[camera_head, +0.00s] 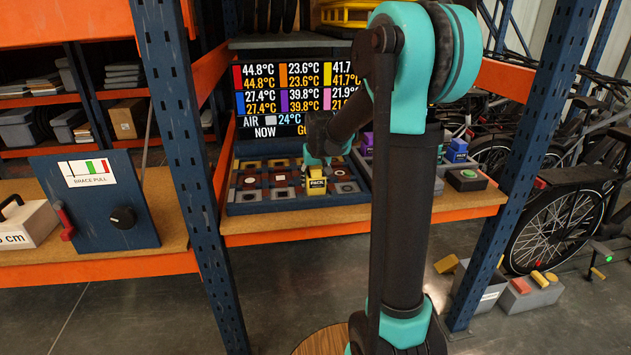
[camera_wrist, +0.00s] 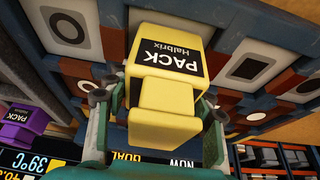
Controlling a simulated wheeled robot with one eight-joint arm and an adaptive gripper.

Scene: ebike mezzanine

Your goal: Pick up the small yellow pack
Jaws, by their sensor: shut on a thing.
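The small yellow pack (camera_head: 316,184) has a black label reading "PACK Halbrix". It is at the front middle of the blue compartment tray (camera_head: 262,207) on the shelf. In the wrist view the yellow pack (camera_wrist: 165,88) fills the middle, upside down in the picture. My gripper (camera_head: 318,166) is above the pack in the head view, and its two fingers are on either side of the pack's narrower end in the wrist view (camera_wrist: 163,108). It is shut on the pack. I cannot tell whether the pack's base touches the tray.
A screen with coloured temperature readings (camera_head: 290,95) stands behind the tray. A blue rack post (camera_head: 187,120) stands left.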

